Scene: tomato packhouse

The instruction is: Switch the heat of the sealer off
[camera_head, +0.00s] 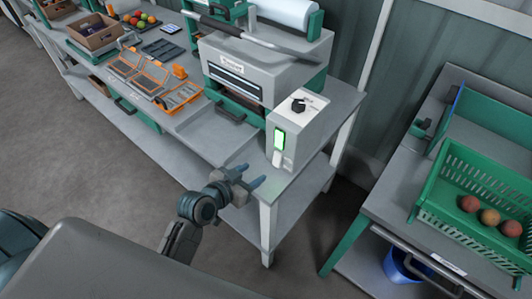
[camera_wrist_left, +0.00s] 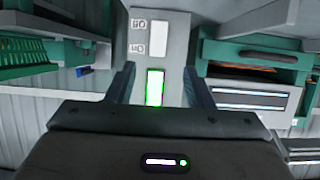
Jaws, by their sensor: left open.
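The sealer (camera_head: 262,62) is a grey and green machine on the bench. Its control box (camera_head: 309,119) at the right end carries a black knob (camera_head: 298,105) on top and a lit green switch (camera_head: 279,139) on the front face. The green switch also shows in the wrist view (camera_wrist_left: 155,87), between my fingers, with a white plate (camera_wrist_left: 159,24) beyond it. My left gripper (camera_head: 249,177) is open and empty, in front of and below the control box, apart from the switch. The knob is not visible in the wrist view. My right gripper is not in view.
The bench (camera_head: 205,135) holds orange-framed trays (camera_head: 140,72) and a cardboard box (camera_head: 92,32) at left. A second table at right bears a green crate (camera_head: 440,181) with tomatoes; a blue bucket (camera_head: 398,266) is below. Floor between the tables is clear.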

